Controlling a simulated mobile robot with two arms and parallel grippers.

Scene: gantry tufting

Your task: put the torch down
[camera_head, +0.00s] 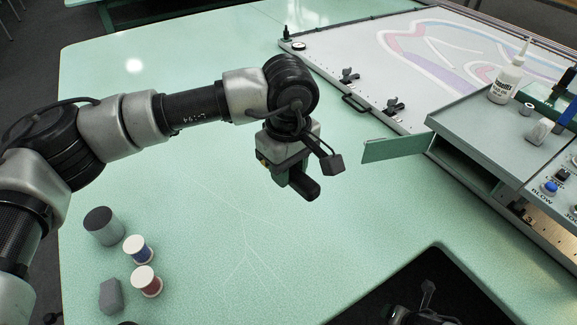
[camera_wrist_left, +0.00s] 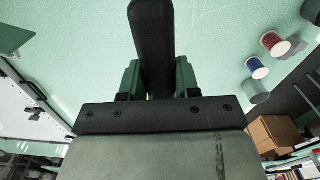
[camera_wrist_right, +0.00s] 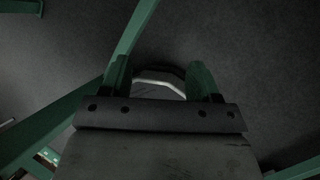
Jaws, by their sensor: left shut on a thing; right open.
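My left gripper (camera_head: 288,176) is over the middle of the green table (camera_head: 200,220). It is shut on the torch (camera_head: 304,187), a black cylinder that points down and toward the front right. In the left wrist view the torch (camera_wrist_left: 153,45) is a dark bar between the green fingers (camera_wrist_left: 158,80), with the tabletop behind it. I cannot tell whether the torch touches the table. My right gripper (camera_wrist_right: 160,80) is open, its fingers apart, over the dark floor; a pale curved thing shows behind the fingers. In the head view it is low at the bottom right.
Two thread spools, blue (camera_head: 138,249) and red (camera_head: 146,281), a dark grey cylinder (camera_head: 104,226) and a grey block (camera_head: 111,296) stand at the front left. A tufting frame (camera_head: 470,50) and a control console (camera_head: 500,130) with a bottle (camera_head: 507,80) are at right. An open green flap (camera_head: 394,147) juts out. The middle is clear.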

